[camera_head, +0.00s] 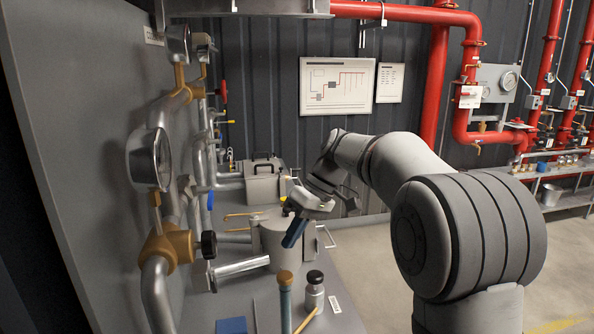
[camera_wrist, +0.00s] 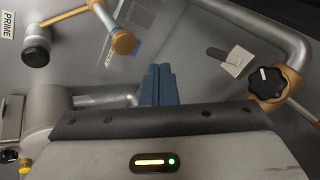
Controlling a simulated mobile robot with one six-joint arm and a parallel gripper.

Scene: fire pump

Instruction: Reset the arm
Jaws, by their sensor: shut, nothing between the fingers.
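My gripper (camera_head: 294,232) is in the middle of the head view, at the end of my arm, which reaches in from the right. Its blue fingers are together and empty, pointing down and to the left. In the wrist view the closed fingers (camera_wrist: 159,84) stand side by side with nothing between them. In the head view the gripper shows in front of a grey cylindrical tank (camera_head: 272,240); I cannot tell whether they touch.
Grey pipes with gauges (camera_head: 150,158) run along the panel at left. The wrist view shows a black knob (camera_wrist: 268,83) at right. Open floor (camera_head: 375,280) lies right of the bench.

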